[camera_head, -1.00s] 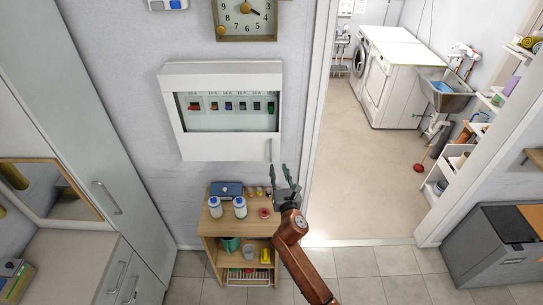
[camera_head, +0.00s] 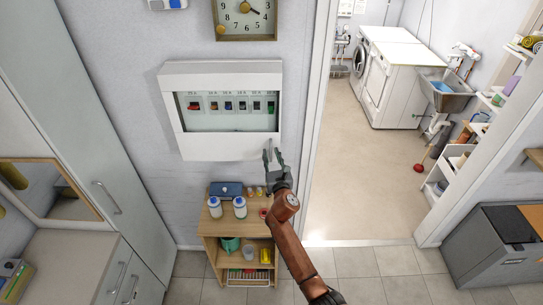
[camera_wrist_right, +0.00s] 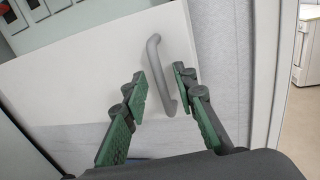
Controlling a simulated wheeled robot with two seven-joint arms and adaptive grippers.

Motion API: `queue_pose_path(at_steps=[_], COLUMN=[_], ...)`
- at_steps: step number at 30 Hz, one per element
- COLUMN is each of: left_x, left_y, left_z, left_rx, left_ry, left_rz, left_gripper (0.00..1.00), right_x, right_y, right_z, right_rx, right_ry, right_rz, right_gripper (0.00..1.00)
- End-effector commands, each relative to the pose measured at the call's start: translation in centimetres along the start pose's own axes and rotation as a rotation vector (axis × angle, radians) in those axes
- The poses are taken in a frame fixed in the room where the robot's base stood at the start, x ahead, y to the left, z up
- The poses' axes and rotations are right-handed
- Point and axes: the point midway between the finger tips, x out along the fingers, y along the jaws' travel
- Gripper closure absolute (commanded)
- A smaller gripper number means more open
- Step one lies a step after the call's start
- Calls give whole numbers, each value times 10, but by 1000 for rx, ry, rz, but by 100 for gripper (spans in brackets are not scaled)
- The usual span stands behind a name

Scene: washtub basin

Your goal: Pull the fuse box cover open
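The white fuse box cover (camera_head: 220,148) is shut on the wall, with a window showing several coloured fuses. Its grey vertical handle (camera_wrist_right: 160,75) is at the cover's lower right; in the head view the gripper largely hides it. My right gripper (camera_head: 272,146) is at that corner of the cover. In the right wrist view my right gripper (camera_wrist_right: 160,88) is open, with one green-padded finger on each side of the handle. The fingers look apart from the handle. My left gripper is not in view.
A small wooden shelf (camera_head: 205,228) with bottles and jars stands below the box. A doorway opens to the right, its white frame (camera_head: 318,120) close to the gripper. A tall cabinet (camera_head: 95,120) stands at the left.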

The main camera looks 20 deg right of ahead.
Motion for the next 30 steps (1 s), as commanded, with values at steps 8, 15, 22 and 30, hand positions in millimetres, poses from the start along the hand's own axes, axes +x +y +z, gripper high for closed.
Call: queue_pose_path(at_steps=[8, 15, 22, 30], left_x=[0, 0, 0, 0], left_y=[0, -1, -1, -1], left_z=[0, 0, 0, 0], left_rx=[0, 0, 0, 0], left_ry=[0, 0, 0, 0], left_rz=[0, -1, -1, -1], left_gripper=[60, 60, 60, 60], right_x=[0, 0, 0, -1], right_y=[0, 0, 0, 0], right_z=[0, 0, 0, 0], right_rx=[0, 0, 0, 0], right_ry=[0, 0, 0, 0], right_rz=[0, 0, 0, -2], right_gripper=[91, 100, 100, 100])
